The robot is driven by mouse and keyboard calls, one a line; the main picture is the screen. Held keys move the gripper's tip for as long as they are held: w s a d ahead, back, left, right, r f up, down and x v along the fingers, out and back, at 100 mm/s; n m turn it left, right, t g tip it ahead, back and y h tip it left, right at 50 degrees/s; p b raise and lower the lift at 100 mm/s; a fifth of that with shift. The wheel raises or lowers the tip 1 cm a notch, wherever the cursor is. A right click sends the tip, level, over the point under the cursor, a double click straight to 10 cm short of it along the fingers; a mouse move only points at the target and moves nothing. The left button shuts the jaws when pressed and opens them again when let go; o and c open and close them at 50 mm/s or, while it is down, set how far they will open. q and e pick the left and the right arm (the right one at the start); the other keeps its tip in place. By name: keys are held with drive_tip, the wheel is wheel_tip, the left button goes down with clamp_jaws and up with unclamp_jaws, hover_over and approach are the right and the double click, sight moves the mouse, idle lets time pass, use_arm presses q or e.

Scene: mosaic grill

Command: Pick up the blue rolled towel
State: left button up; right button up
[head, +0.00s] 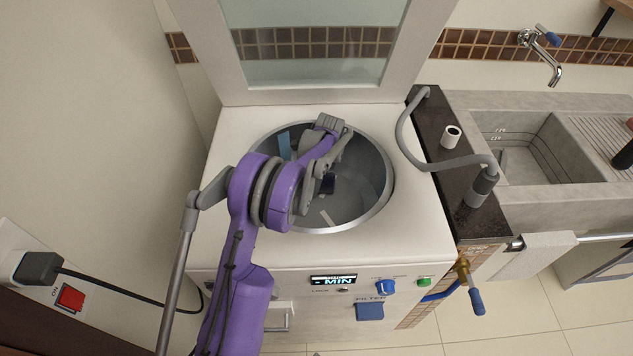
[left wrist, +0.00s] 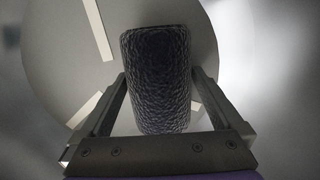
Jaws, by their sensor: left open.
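The rolled towel (left wrist: 155,85) looks dark blue-grey, with a rough textured surface. In the left wrist view it lies lengthwise between the two fingers of my left gripper (left wrist: 160,100). The fingers are open on either side of it. I cannot tell whether either one touches it. In the head view my left arm reaches down into the round metal drum (head: 378,208) of a white top-loading machine. A small dark blue piece (head: 327,184) shows below my wrist and is probably the towel. My right gripper is not in view.
The machine's lid (head: 330,72) stands open behind the drum. A grey hose (head: 408,145) arches along the right side. A white roll (head: 451,137) stands on the dark counter (head: 432,120), beside a stone sink (head: 530,145). A wall is close on the left.

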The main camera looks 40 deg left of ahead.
use_arm(q)
drive_tip(key=c, duration=1.2)
drive_tip(key=shift+o, duration=0.2)
